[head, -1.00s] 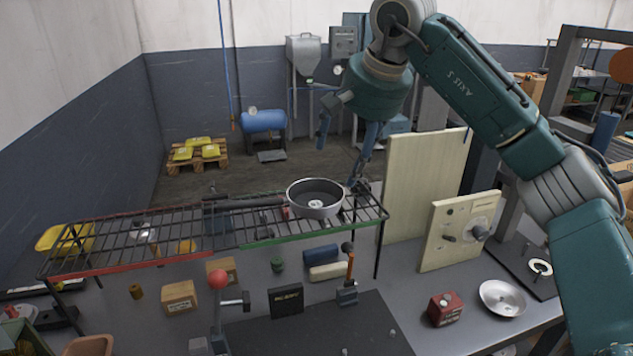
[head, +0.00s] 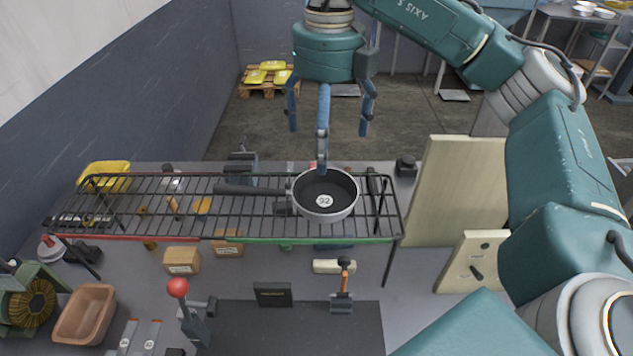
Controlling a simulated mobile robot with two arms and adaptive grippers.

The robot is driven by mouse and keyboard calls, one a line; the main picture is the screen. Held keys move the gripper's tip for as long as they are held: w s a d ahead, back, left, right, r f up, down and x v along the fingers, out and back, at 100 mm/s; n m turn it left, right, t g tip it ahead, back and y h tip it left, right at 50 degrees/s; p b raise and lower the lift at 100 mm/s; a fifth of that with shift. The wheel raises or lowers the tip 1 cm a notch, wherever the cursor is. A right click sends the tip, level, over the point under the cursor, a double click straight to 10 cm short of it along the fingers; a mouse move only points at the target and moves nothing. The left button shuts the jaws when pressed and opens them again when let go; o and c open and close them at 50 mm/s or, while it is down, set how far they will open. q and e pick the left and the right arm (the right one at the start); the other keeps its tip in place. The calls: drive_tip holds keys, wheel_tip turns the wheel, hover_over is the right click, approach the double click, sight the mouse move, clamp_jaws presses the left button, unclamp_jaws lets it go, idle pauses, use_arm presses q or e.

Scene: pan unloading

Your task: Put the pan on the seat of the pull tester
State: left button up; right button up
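The pan (head: 343,210), dark inside with a pale rim and a round white label, sits on the right part of a raised wire rack (head: 150,207). Its dark handle (head: 250,190) points left along the rack. My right gripper (head: 325,142) hangs above and behind the pan, its blue fingers spread and empty. The middle fingertip overlaps the pan's far rim in the picture; I cannot tell whether it touches. My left gripper is not in view. I cannot tell which fixture is the pull tester, and no seat shows clearly.
Below the rack are a red-knobbed lever (head: 178,288), an orange-handled clamp (head: 343,300), a dark plate (head: 290,330) and cardboard boxes (head: 181,260). A pale upright board (head: 462,185) and a dial panel (head: 475,262) stand right. My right arm covers the far right.

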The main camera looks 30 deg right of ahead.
approach(324, 201)
drive_tip(key=shift+w+a+f, duration=0.15)
drive_tip(key=shift+w+f, duration=0.1)
drive_tip(key=shift+f, duration=0.2)
drive_tip(key=f, duration=0.1)
drive_tip(key=f+p, duration=0.2)
drive_tip(key=f, duration=0.1)
drive_tip(key=shift+s+d+f, duration=0.1)
drive_tip(key=shift+s+d, duration=0.1)
drive_tip(key=shift+s, duration=0.15)
drive_tip(key=shift+w+f, duration=0.1)
drive_tip(key=shift+f, duration=0.35)
drive_tip(key=shift+r, duration=0.1)
drive_tip(key=c, duration=1.3)
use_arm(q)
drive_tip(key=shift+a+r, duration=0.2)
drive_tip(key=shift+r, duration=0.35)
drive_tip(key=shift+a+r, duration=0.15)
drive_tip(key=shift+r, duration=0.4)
use_arm(e)
drive_tip(key=shift+o, duration=0.2)
